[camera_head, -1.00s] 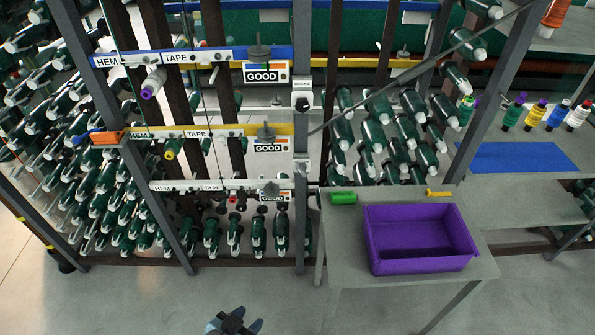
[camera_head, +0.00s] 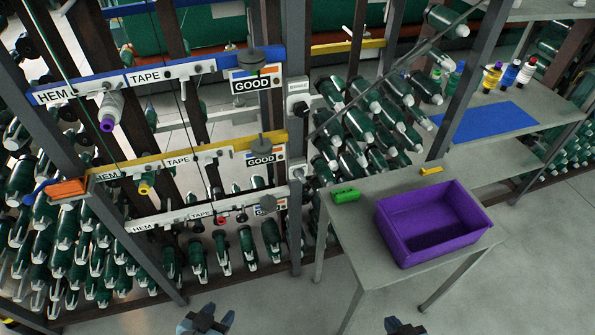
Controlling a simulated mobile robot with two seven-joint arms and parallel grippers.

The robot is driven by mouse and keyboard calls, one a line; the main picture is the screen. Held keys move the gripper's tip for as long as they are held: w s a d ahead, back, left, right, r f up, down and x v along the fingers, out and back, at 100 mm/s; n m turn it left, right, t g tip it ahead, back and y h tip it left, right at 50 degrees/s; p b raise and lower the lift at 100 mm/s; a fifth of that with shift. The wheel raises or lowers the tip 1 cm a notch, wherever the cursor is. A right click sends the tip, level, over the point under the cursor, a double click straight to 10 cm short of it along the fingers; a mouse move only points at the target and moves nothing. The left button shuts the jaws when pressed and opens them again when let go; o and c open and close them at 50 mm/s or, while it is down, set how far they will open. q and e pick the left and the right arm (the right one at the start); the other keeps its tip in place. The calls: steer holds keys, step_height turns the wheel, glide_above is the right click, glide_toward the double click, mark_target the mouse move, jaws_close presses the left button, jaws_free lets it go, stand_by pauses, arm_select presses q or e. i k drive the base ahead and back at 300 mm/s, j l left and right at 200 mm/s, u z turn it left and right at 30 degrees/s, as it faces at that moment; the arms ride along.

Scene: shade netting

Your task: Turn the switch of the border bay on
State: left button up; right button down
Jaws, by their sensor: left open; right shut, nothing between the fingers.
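A switch box (camera_head: 298,98) with a dark knob and a small label too blurred to read is on the grey post right of the top blue rail. My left gripper (camera_head: 207,321) is open and empty at the bottom edge, low over the floor and well below the boxes. My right gripper (camera_head: 402,327) is shut and empty at the bottom edge, below the table. Both are partly cut off.
A grey table (camera_head: 346,224) with a purple bin (camera_head: 388,238), a green block (camera_head: 345,195) and a yellow piece (camera_head: 431,170) stands right of the post. Rails (camera_head: 175,72) labelled HEM, TAPE and GOOD and many green spools fill the rack. The front floor is clear.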

mark_target(299, 173)
steer(key=i+j, duration=0.15)
steer(key=j, duration=0.15)
steer(key=i+j, duration=0.1)
steer(key=j, duration=0.2)
steer(key=i+j, duration=0.15)
steer(key=j, duration=0.2)
steer(key=i+l, duration=0.3)
steer(key=i, duration=0.15)
steer(key=l+z, duration=0.05)
